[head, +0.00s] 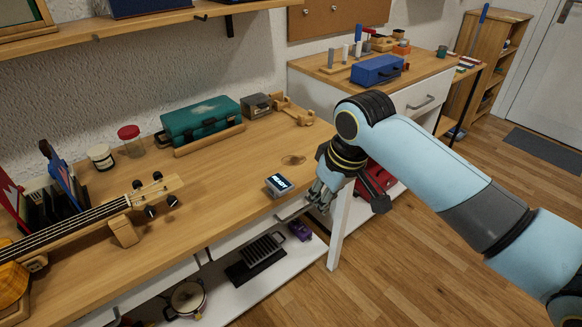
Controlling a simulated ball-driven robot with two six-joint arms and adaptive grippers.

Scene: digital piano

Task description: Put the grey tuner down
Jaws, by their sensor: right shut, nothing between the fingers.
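The grey tuner (272,191) is a small box with a lit display showing white letters. It rests on the wooden workbench top (215,205) near the front edge. My right gripper (317,198) is just to the right of the tuner, at the bench's front edge, and holds nothing. Its fingers are shut and small in the view; a narrow gap seems to lie between them and the tuner. My left gripper is not in view.
A guitar (75,222) lies along the left of the bench, its headstock on a wooden rest (124,232). A green case (200,120), jars (131,140) and a grey box (256,105) stand at the back. The bench middle is clear.

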